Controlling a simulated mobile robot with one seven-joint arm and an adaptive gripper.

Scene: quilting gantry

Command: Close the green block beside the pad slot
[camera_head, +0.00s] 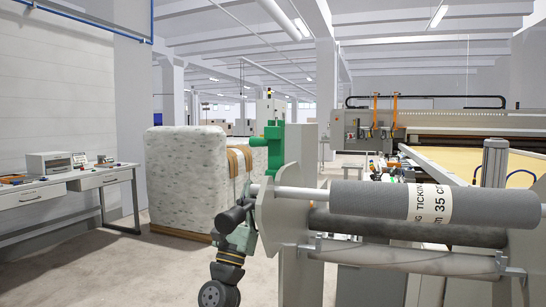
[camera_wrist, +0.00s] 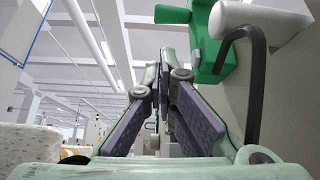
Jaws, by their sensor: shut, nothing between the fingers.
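The green block (camera_head: 274,142) stands upright at the top of the left side plate of the roll stand in the head view. A short green grip sticks out to its left. In the wrist view the green block (camera_wrist: 207,45) is at the upper right, its grip pointing left, partly covered by a pale shaft end (camera_wrist: 246,20). My gripper (camera_wrist: 160,72) is shut and empty, with its fingertips together. It is below and left of the block in that view, apart from it. In the head view my arm is left of the side plate. I cannot make out the pad slot.
A grey ticking roll (camera_head: 380,200) lies across the stand, with a darker roll below. A dark bent rod (camera_wrist: 257,85) is close right of my fingers. A wrapped mattress stack (camera_head: 186,175) and a workbench (camera_head: 100,180) stand at left. Floor between them is clear.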

